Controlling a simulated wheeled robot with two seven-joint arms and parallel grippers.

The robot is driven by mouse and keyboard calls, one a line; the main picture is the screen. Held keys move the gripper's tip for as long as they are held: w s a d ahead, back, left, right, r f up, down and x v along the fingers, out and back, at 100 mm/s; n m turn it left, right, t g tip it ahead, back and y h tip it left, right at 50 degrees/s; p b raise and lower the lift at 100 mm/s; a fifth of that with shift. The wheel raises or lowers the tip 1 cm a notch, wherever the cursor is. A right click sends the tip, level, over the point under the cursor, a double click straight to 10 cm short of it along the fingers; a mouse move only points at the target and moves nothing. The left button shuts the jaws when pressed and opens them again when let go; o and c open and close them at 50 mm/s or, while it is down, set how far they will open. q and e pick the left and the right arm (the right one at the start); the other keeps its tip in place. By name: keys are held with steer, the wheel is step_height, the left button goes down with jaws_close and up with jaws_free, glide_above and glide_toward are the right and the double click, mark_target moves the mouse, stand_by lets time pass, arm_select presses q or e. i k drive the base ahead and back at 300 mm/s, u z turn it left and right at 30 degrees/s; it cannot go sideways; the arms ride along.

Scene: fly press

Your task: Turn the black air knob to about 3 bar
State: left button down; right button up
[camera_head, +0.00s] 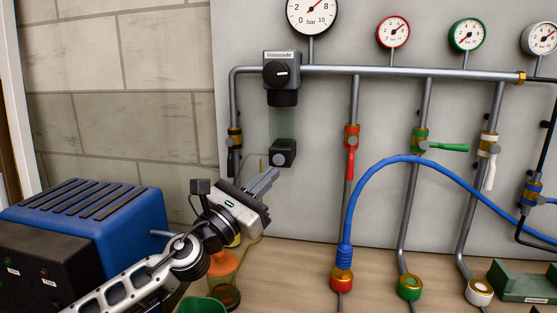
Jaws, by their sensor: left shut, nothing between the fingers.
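The black air knob (282,73) sits on the front of the regulator unit at the left end of the grey pipe. A light pointer mark shows on its face. The large round gauge (312,10) above is cut by the top edge; its scale is in bar, and its needle points up and right. My left gripper (270,177) is shut and empty, below the knob and just under the clear bowl (283,122) of the regulator, apart from the knob. My right gripper is not in view.
Red (393,32), green (467,34) and white (541,38) gauges stand on the pipe to the right, above valves with red, green and white handles. A blue hose (400,163) arches across. A blue machine (90,225) stands at left. An orange-topped container (223,268) is below my gripper.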

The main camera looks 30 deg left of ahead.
mark_target(276, 74)
steer(key=k, duration=1)
